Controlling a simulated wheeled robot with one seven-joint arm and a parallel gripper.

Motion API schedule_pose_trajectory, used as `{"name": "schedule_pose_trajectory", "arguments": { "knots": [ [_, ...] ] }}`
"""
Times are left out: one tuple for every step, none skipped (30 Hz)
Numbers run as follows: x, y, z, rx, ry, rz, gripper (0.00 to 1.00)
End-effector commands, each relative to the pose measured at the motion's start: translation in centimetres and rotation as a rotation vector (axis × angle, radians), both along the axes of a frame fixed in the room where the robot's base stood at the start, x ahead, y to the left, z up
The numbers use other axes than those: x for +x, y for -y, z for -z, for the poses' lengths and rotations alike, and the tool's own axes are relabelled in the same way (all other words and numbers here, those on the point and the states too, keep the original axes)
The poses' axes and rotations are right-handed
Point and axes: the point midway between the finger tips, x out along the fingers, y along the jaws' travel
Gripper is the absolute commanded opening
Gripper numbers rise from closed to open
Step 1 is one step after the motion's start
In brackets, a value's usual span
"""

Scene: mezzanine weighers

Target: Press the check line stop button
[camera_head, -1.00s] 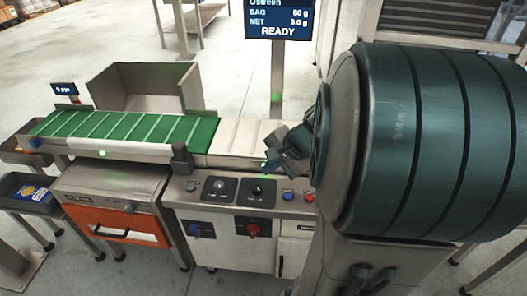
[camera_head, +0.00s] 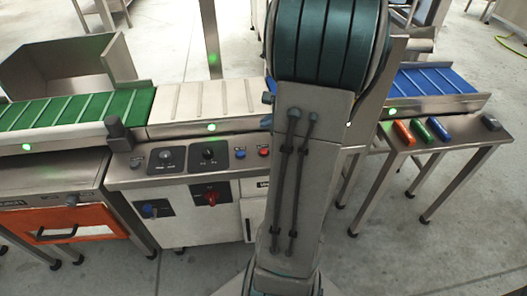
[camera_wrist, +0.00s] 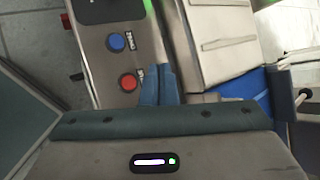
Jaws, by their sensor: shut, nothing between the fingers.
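The grey control panel (camera_head: 180,165) of the check line carries a blue button (camera_head: 240,154) and a red button (camera_head: 265,152) side by side near its right end. In the wrist view the blue button (camera_wrist: 116,42) and the red button (camera_wrist: 128,82) show with small labels beside them, too small to read. My gripper (camera_wrist: 158,75) has its blue fingers together and empty. In the wrist view its tips appear just right of the red button; I cannot tell the height gap. In the head view my arm hides most of the gripper.
The panel also holds two dark dials (camera_head: 208,155), with a red rotary switch (camera_head: 211,198) below. Behind run a green belt (camera_head: 75,112) and a pale belt (camera_head: 205,98). A blue belt (camera_head: 430,82) and a side table (camera_head: 455,133) with coloured handles stand right.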

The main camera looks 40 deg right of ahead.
Motion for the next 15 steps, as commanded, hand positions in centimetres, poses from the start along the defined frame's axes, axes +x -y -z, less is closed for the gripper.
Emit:
{"name": "schedule_pose_trajectory", "arguments": {
  "knots": [
    [0.0, 0.0, 0.5, 0.001, -0.001, 0.000, 0.00],
    [0.0, 0.0, 0.7, 0.001, -0.001, 0.000, 0.00],
    [0.0, 0.0, 1.0, 0.001, -0.001, 0.000, 0.00],
    [0.0, 0.0, 1.3, 0.001, -0.001, 0.000, 0.00],
    [0.0, 0.0, 1.6, 0.001, -0.001, 0.000, 0.00],
    [0.0, 0.0, 2.1, 0.001, -0.001, 0.000, 0.00],
    [0.0, 0.0, 2.5, 0.001, -0.001, 0.000, 0.00],
    [0.0, 0.0, 2.9, 0.002, -0.001, 0.001, 0.00],
    [-0.1, 0.0, 3.5, 0.002, -0.002, 0.000, 0.00],
    [-0.1, 0.0, 4.0, 0.003, -0.002, 0.001, 0.00],
    [-0.1, 0.0, 4.4, 0.003, -0.002, 0.001, 0.00],
    [-0.1, 0.0, 5.0, 0.002, -0.003, 0.000, 0.00],
    [-0.1, 0.0, 5.5, 0.001, -0.002, 0.000, 0.00],
    [-0.1, 0.0, 6.0, 0.002, -0.002, 0.000, 0.00],
    [-0.1, 0.0, 6.5, 0.002, -0.002, 0.000, 0.00]
  ]
}}
